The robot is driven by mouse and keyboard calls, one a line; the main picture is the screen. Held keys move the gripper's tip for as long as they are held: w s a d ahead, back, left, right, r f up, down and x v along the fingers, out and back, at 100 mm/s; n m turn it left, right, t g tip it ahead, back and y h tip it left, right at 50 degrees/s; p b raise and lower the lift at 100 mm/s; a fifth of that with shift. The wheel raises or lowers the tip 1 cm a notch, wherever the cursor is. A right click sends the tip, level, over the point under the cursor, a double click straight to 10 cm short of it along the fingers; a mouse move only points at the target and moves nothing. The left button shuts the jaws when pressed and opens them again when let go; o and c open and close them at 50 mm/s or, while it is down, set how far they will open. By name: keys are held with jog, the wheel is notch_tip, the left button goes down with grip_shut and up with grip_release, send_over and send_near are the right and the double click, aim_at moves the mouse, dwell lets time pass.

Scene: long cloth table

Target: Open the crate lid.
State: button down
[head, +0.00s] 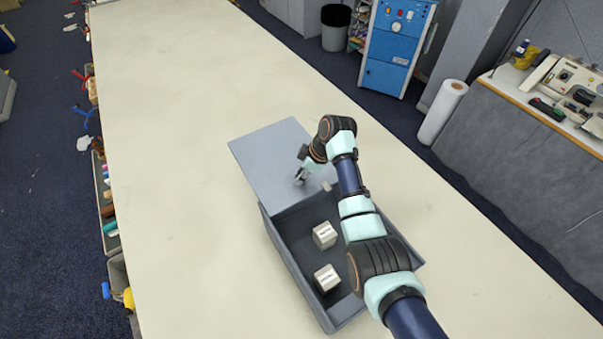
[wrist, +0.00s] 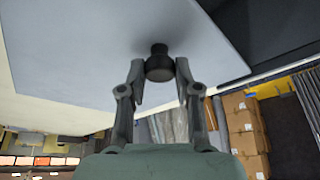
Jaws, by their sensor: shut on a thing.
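The grey crate (head: 292,262) stands on the table with its near part open. Its flat grey lid (head: 262,148) lies across the far end and reaches past the crate's far side. The lid also fills much of the wrist view (wrist: 90,60). My gripper (head: 300,177) is over the lid. In the wrist view, my gripper's fingers (wrist: 159,80) are closed around the lid's dark round knob (wrist: 159,66). The knob is hard to make out in the head view. I cannot tell whether the lid rests on the crate rim or is held just above it.
Two pale labelled boxes (head: 324,235) (head: 327,278) sit inside the crate. A small pale piece (head: 326,186) shows near the lid's edge, partly hidden by my arm. The long cloth table (head: 170,130) is clear to the left and beyond the lid. Tool bins (head: 107,205) line its left edge.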

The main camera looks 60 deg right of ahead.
jog(key=c, duration=0.8)
grip_release()
jog(key=shift+c, duration=0.2)
jog(key=a+v, duration=0.1)
jog(key=v, duration=1.1)
jog(key=shift+d, duration=0.45)
